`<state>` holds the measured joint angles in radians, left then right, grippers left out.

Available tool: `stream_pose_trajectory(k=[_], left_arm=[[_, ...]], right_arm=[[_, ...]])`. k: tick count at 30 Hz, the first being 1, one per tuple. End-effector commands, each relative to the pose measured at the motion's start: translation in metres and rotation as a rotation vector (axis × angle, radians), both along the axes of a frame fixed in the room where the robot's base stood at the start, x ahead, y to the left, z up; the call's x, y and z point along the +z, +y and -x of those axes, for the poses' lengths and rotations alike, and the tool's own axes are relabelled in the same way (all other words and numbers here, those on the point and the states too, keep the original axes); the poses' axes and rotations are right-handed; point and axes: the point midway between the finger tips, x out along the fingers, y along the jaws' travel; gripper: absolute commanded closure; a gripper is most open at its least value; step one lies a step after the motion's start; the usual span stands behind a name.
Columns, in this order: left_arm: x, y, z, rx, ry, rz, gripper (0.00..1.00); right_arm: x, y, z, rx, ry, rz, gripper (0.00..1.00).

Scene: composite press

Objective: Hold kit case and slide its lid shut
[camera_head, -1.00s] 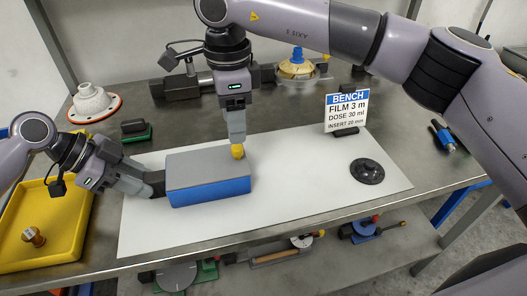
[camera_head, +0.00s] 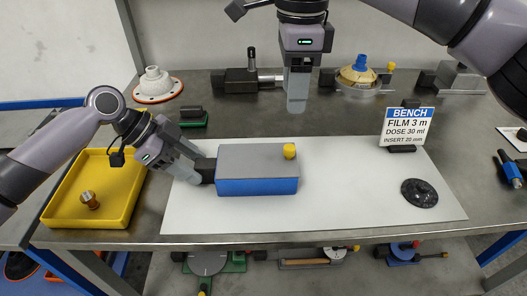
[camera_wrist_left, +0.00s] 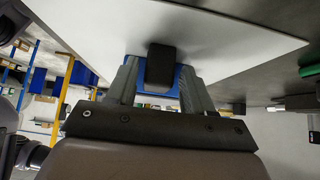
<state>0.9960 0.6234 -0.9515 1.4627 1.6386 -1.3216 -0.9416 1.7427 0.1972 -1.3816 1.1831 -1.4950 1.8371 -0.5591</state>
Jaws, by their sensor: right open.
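The kit case (camera_head: 257,187) is a blue box lying on the white mat. Its grey lid (camera_head: 250,160) covers the whole top, with a yellow knob (camera_head: 289,151) near the right end. A black block-like handle (camera_head: 206,170) sticks out of the case's left end and also shows in the left wrist view (camera_wrist_left: 161,65). My left gripper (camera_head: 196,172) has its fingers on either side of this handle and appears shut on it; the contact itself is hard to see. My right gripper (camera_head: 297,106) is open and empty, behind and above the case, apart from the knob.
A yellow tray (camera_head: 66,217) with a brass-coloured knob stands at the left. A bench sign (camera_head: 409,127) and a black disc (camera_head: 419,193) are on the mat's right side. Fixtures line the bench's back edge. The white mat (camera_head: 345,190) is clear right of the case.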

Motion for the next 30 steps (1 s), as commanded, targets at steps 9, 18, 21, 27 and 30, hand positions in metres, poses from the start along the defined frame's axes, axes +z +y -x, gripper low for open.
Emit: stream_pose_trajectory(k=[9,18,21,27,30], left_arm=[[0.000,0.000,0.000,0.000,0.000,-0.001,0.36],[0.031,0.026,-0.001,0.003,-0.004,-0.001,0.36],[0.048,0.041,-0.001,0.003,-0.003,0.000,0.36],[0.077,0.065,0.000,0.001,-0.002,0.000,0.36],[0.085,0.072,0.000,0.001,-0.002,0.000,0.36]], right_arm=[[0.000,0.000,0.000,0.000,0.000,0.000,0.47],[0.000,0.000,0.000,0.000,0.000,0.000,0.47],[0.000,0.000,0.000,0.000,0.000,0.000,0.47],[0.000,0.000,0.000,0.000,0.000,0.000,0.47],[0.000,0.000,0.000,0.000,0.000,0.000,0.47]])
